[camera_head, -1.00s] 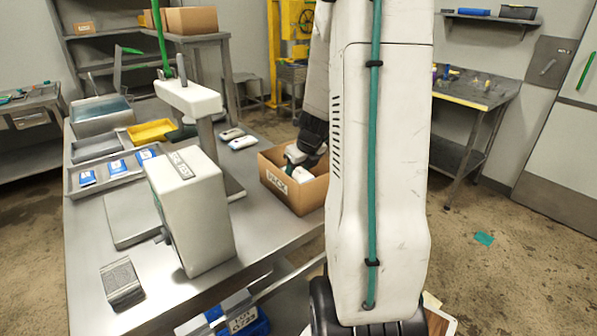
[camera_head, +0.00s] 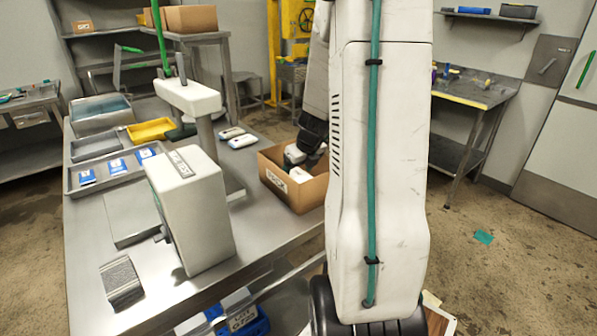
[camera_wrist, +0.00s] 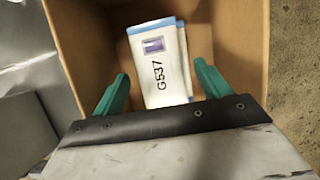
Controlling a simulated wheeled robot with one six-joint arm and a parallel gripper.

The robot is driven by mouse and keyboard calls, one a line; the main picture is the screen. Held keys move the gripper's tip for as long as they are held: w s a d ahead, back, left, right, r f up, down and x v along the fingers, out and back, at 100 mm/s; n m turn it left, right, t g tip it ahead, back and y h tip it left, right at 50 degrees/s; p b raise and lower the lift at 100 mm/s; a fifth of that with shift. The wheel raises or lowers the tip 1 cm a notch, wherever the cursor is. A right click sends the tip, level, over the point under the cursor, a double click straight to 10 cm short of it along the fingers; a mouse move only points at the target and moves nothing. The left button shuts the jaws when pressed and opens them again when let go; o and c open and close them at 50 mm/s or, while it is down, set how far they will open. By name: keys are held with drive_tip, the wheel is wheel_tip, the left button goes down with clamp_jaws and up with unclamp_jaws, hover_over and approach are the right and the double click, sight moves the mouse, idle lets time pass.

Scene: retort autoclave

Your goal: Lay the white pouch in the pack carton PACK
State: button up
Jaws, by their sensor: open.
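The pack carton PACK (camera_head: 280,185) is an open brown cardboard box on the steel table; its inner wall shows in the wrist view (camera_wrist: 93,62). A white pouch (camera_wrist: 160,60) marked G537, with a purple square, lies inside the carton, and at least one more white edge shows beside or beneath it. White also shows inside the carton in the head view (camera_head: 299,175). My gripper (camera_wrist: 158,84) is open over the carton, its green fingers on either side of the pouch's near end and apart from it. My arm hides part of the carton in the head view.
Two pale pouches (camera_head: 236,137) lie on the table behind the carton. A white seal-test machine (camera_head: 192,210) stands to its left. A grey tray with blue packs (camera_head: 117,167) and a yellow tray (camera_head: 152,130) are farther left.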

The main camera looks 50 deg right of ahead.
drive_tip(key=v, duration=1.2)
drive_tip(key=shift+s+f, duration=0.1)
drive_tip(key=shift+f, duration=0.05)
